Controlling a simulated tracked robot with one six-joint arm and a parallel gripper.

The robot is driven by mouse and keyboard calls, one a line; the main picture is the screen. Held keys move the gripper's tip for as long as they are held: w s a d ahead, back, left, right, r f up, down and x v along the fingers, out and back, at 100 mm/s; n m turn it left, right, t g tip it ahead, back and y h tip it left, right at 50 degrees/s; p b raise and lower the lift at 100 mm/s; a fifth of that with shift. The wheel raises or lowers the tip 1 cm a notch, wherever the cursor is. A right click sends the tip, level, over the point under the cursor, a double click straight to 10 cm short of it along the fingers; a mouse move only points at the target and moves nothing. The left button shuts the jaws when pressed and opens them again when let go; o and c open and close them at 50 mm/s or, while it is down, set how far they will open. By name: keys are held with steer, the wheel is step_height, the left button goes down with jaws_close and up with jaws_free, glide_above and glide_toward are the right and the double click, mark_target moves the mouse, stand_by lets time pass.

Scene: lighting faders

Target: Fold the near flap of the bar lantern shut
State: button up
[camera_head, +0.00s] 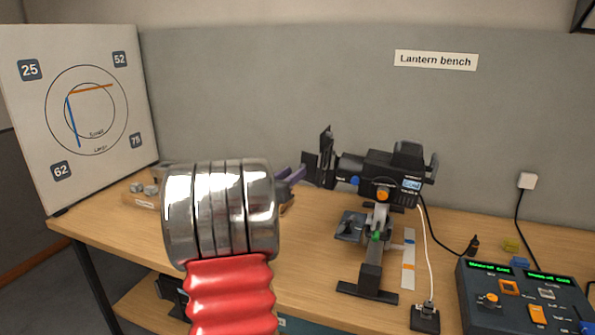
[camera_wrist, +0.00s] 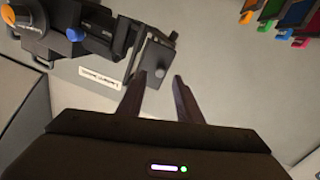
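The black lantern (camera_head: 385,170) stands on a stand on the bench, right of centre in the head view. It also shows at the upper left of the wrist view (camera_wrist: 45,22). Dark flaps (camera_head: 326,150) stand out at its left-hand front end. In the head view, my gripper (camera_head: 296,174) shows only partly behind my arm, left of the flaps. Contact with the flap cannot be told.
A white board (camera_head: 105,150) with circles and coloured lines stands at the left. A control console (camera_head: 520,300) sits at the right and a cabled socket box (camera_head: 425,318) at the front. Coloured filters (camera_wrist: 295,15) hang at the wrist view's upper right. The grey wall is behind.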

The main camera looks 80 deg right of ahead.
steer(key=x, duration=0.3)
steer(key=shift+s+d, duration=0.1)
steer(key=shift+d, duration=0.1)
steer(key=shift+c, duration=0.4)
jaws_close()
